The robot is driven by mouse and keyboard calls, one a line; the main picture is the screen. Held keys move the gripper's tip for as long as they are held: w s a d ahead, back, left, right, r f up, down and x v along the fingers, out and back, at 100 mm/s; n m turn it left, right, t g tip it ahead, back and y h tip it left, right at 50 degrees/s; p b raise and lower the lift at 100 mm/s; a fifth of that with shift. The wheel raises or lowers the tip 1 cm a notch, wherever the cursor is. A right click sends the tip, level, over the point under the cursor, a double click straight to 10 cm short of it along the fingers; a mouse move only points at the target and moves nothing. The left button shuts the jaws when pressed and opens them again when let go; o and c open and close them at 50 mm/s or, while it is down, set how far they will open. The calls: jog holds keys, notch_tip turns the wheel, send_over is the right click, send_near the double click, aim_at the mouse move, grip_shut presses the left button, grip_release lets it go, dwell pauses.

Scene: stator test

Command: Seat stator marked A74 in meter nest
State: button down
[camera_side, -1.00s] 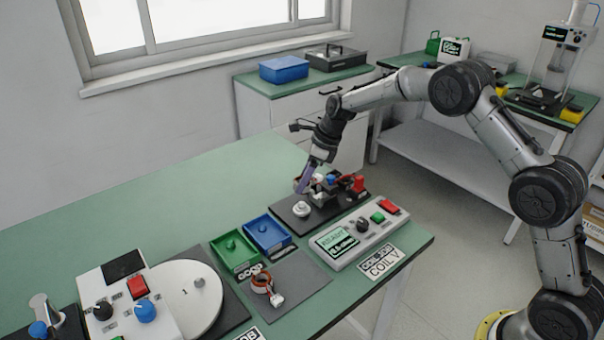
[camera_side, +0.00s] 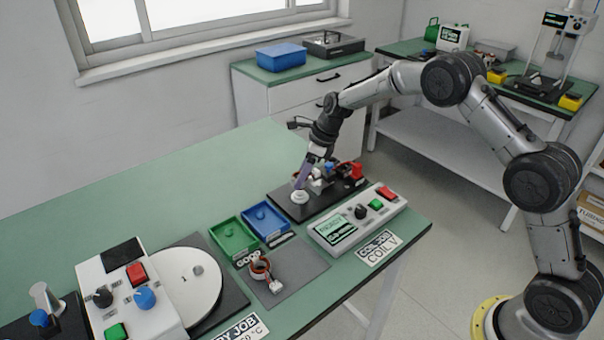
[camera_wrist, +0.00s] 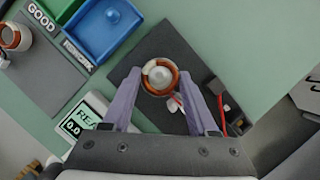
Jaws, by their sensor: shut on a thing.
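My gripper (camera_wrist: 160,80) is shut on a stator, a ring with orange-copper windings and white parts (camera_wrist: 148,84). In the side view my gripper (camera_side: 302,187) points down at the meter nest, a round white seat (camera_side: 299,198) on a dark base plate (camera_side: 283,203). In the wrist view the white top of the nest (camera_wrist: 160,75) shows through the ring's opening. I cannot tell whether the ring is around the post or just above it. The stator's white plug and leads (camera_wrist: 175,103) hang beside the right finger. No A74 mark is readable.
A second stator (camera_side: 260,270) lies on a grey mat (camera_side: 305,266). Green (camera_side: 232,238) and blue (camera_side: 265,222) trays stand left of the nest. The meter box (camera_side: 357,218) stands in front. Clips with red and blue parts (camera_side: 352,171) crowd the nest's right. The table behind is clear.

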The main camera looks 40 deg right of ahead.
jog(key=shift+f, duration=1.4)
dwell(0.4)
jog(key=shift+c, duration=0.5)
grip_release()
jog(key=v, duration=1.4)
